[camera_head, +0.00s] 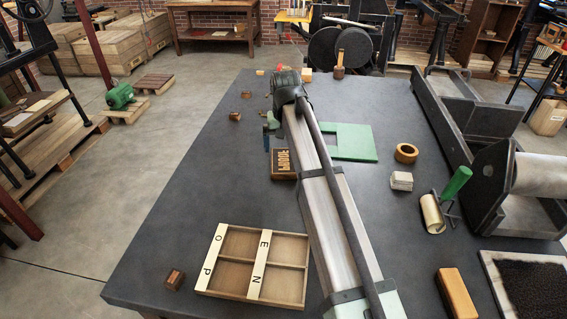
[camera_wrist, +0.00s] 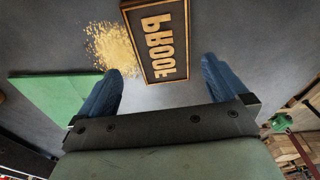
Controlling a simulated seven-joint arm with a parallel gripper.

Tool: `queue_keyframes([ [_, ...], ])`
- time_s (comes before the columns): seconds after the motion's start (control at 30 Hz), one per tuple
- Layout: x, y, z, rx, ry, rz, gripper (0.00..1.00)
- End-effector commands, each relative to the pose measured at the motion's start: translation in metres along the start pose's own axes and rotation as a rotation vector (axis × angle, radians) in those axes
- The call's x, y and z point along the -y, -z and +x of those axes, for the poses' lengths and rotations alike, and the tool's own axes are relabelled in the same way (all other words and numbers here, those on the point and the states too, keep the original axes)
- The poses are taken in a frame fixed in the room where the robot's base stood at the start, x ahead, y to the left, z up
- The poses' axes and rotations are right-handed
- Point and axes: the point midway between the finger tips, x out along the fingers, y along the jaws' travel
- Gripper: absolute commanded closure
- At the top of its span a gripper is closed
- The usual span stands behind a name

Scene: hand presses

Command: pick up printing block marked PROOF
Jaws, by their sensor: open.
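The printing block marked PROOF (camera_head: 283,164) lies on the dark table, with raised tan mirrored letters on a dark face. In the wrist view the block (camera_wrist: 161,38) lies ahead of and between my fingertips. My gripper (camera_head: 268,138) hangs above the table near the block's far-left side, partly hidden by my arm. In the wrist view my gripper (camera_wrist: 158,78) is open and empty, its blue fingers wide apart on either side of the block's near end. I see no contact. My arm covers part of the block's right end in the head view.
A green sheet (camera_head: 365,143) lies right of the block, and a tan speckled patch (camera_wrist: 112,48) beside it. Nearer stands a divided wooden tray (camera_head: 305,285). A ring (camera_head: 406,153), small stack (camera_head: 401,181), roller (camera_head: 433,213) and press (camera_head: 512,170) are at right. The left table is mostly clear.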

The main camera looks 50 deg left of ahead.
Motion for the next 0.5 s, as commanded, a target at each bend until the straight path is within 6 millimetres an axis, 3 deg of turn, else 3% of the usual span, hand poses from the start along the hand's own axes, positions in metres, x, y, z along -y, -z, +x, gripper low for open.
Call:
queue_keyframes([
  [0.27, 0.001, -0.002, 0.015, 0.001, 0.000, 0.000, 0.00],
  [0.5, 0.004, -0.004, 0.046, 0.001, 0.000, 0.000, 0.00],
])
